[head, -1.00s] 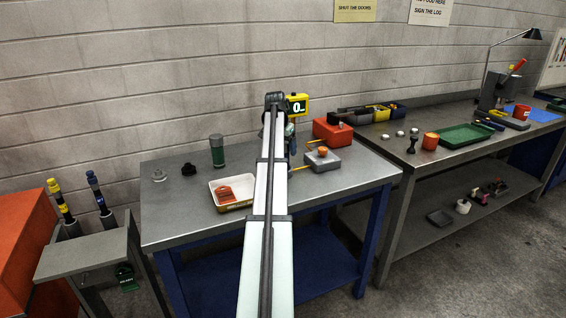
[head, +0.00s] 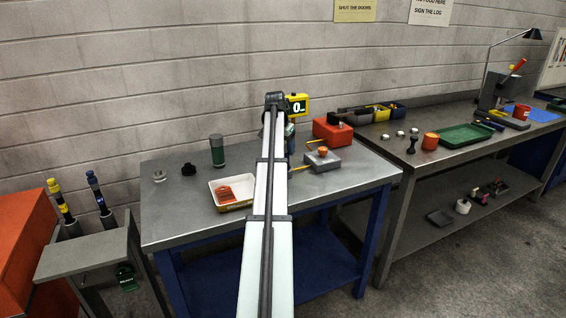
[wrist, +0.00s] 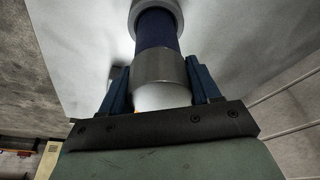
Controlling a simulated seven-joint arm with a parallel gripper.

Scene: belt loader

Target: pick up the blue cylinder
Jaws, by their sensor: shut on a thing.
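The blue cylinder (wrist: 156,30) shows in the wrist view as a dark blue body with silver-grey metal ends. My gripper (wrist: 160,88) has its two blue fingers on either side of the nearer metal end, shut on it. In the head view my arm covers the cylinder and most of my gripper, so its height above the table cannot be told there.
The metal table (head: 200,229) bears a green and grey cylinder (head: 217,151), a white tray (head: 221,182) with an orange piece, a grey block (head: 324,163) and a red box (head: 333,132). A yellow display (head: 297,105) stands behind my arm. The table's front left is clear.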

